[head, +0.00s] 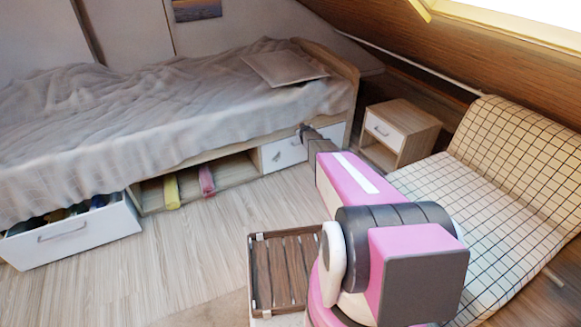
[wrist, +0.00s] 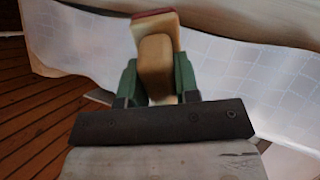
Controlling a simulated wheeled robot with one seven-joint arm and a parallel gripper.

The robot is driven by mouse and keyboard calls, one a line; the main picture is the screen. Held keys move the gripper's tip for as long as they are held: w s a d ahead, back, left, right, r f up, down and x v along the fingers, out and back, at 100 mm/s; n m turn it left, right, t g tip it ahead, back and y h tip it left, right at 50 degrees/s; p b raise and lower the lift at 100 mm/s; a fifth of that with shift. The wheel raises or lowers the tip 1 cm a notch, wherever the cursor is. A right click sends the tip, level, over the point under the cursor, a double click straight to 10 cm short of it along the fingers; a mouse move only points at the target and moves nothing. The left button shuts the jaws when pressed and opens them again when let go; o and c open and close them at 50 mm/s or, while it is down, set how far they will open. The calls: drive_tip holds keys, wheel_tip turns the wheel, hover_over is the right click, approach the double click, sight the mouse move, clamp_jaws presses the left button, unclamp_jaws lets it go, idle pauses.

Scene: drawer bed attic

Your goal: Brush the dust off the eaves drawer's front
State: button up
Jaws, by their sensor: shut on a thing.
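A white drawer front (head: 282,151) sits at the right end of the bed base in the head view, with a small dark patch on it. I cannot tell whether the patch is dust, and my arm hides part of the front's right side. My gripper (head: 303,131) is small and dark at the upper right of this front; I cannot tell whether it touches. In the wrist view my gripper's green fingers (wrist: 157,84) are shut on a tan wooden block, which looks like a brush (wrist: 156,55), with a reddish far edge. Its bristles are not clear.
An open drawer (head: 75,238) with dark contents juts out at the left. An open compartment holds a yellow roll (head: 171,191) and a pink roll (head: 206,180). A nightstand (head: 407,118), a checked lounger (head: 490,190) and a slatted crate (head: 284,272) stand right and front. Floor (head: 185,250) is clear left of the crate.

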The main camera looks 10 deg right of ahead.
drive_tip(key=shift+w+a+f, duration=0.1)
drive_tip(key=shift+w+f, duration=0.05)
drive_tip(key=shift+f, duration=0.25)
drive_tip(key=shift+w+a+f, duration=0.1)
drive_tip(key=shift+w+f, duration=0.1)
drive_tip(key=shift+f, duration=0.4)
drive_tip(key=a+f+n+t+y, duration=0.2)
drive_tip(key=a+f+y, duration=0.15)
drive_tip(key=f, duration=0.85)
drive_tip(key=a+f+n+t+y, duration=0.2)
drive_tip(key=a+f+n+y, duration=0.15)
drive_tip(key=f, duration=0.75)
drive_tip(key=shift+m, duration=0.45)
drive_tip(key=shift+a+x, duration=0.2)
drive_tip(key=shift+x, duration=2.35)
drive_tip(key=shift+x, duration=0.95)
